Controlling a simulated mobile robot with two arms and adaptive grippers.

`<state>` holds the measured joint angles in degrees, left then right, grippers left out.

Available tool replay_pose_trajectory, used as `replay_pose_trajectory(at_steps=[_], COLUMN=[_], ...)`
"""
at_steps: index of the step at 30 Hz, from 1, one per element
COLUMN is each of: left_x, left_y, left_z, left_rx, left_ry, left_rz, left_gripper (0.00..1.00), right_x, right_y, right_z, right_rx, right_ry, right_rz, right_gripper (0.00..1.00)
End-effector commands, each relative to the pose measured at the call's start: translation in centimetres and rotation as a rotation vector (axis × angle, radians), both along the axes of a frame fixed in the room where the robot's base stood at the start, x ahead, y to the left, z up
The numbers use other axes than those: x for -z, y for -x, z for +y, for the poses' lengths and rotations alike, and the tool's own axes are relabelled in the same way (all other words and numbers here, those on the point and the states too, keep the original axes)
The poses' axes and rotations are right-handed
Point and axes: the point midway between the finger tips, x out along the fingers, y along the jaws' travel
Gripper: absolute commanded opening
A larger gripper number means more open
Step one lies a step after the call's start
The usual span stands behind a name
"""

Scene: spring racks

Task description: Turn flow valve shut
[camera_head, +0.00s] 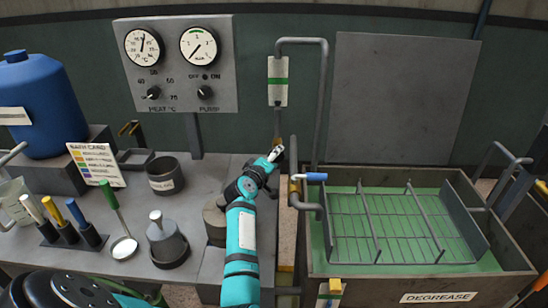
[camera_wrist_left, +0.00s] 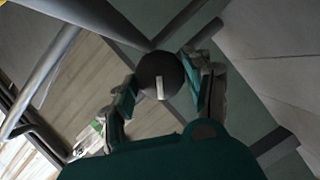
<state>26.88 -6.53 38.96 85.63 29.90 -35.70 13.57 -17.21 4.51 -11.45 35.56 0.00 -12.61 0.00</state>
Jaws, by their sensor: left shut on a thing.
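A dark round knob (camera_wrist_left: 152,68) with a pale bar mark sits between the fingers of my left gripper (camera_wrist_left: 165,92) in the left wrist view. It looks like the flow valve's handle, but I see no label on it. In the head view my left gripper (camera_head: 276,155) is at the lower end of a grey vertical pipe (camera_head: 277,122), left of the degrease tank. The gripper is shut on the knob, and the fingers hide the knob there. My right gripper is not in view.
A blue-handled lever (camera_head: 316,176) is close to the right of my left gripper. The degrease tank (camera_head: 420,284) holds a wire rack (camera_head: 375,220). A gauge panel (camera_head: 178,98) is behind. The bench at left has a blue jug (camera_head: 45,115), a dark pot (camera_head: 165,180) and coloured-handled tools.

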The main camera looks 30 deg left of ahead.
Motion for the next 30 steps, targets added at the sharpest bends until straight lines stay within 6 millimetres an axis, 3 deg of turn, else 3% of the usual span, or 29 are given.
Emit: replay_pose_trajectory(at_steps=[21,30], left_x=[-0.9,-0.5], left_y=[-0.2,-0.3], left_z=[-0.3,-0.5], left_rx=[0.003,0.002], left_ry=[-0.482,-0.708], left_rz=[0.299,0.434], left_gripper=[0.19,0.19], right_x=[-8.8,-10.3], right_y=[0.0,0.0], right_z=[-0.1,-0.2], right_rx=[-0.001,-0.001], right_ry=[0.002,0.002], right_rz=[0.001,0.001], right_gripper=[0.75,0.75])
